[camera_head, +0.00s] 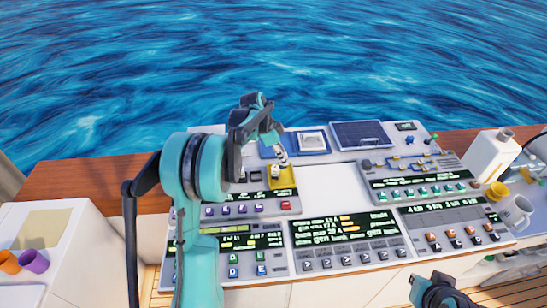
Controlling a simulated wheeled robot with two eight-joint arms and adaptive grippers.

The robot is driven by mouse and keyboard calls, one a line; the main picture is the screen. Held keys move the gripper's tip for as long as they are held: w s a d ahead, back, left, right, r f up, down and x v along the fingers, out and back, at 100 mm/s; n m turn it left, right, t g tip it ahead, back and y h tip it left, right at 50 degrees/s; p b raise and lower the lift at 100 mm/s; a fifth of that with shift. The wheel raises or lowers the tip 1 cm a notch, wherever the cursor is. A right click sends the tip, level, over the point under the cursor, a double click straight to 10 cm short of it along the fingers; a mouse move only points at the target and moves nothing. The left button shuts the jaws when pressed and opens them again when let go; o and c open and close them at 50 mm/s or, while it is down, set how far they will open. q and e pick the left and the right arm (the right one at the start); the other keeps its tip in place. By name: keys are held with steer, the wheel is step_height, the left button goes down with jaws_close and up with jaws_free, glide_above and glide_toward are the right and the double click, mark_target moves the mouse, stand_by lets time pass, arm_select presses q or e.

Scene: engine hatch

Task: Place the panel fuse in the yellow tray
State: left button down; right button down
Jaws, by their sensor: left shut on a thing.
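My left arm comes up from the lower left. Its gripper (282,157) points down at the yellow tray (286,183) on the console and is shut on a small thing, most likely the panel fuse. The fuse is too small and too covered by the fingers to make out clearly. A small pale piece (275,170) shows at the tray, just left of the fingertips; I cannot tell whether it is part of the held thing. I cannot tell whether the held thing touches the tray. My right gripper (440,293) is at the bottom right edge, away from the tray.
Console panels with buttons and green displays (345,228) surround the tray. A blue-framed square unit (311,141) and a dark panel (361,134) lie behind it. A white jug (490,156) and a grey mug (517,212) stand at right. The white surface (330,185) right of the tray is clear.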

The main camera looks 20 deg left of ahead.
arm_select(q)
steer(key=w+d+b, duration=0.2)
steer(key=w+d, duration=0.1)
steer(key=d, duration=0.8)
steer(key=a+f, duration=0.2)
steer(key=a, duration=0.1)
steer(key=a+f+b, duration=0.1)
steer(key=a+f, duration=0.1)
steer(key=a, duration=0.2)
steer(key=w+a+f+b, duration=0.1)
steer(key=a+f, duration=0.1)
steer(key=a, duration=0.2)
steer(key=shift+w, duration=0.1)
steer(key=shift+f+b, duration=0.45)
steer(key=shift+f, duration=1.55)
steer(key=shift+f, duration=0.1)
steer(key=c, duration=1.3)
jaws_free()
steer(key=shift+c, duration=0.2)
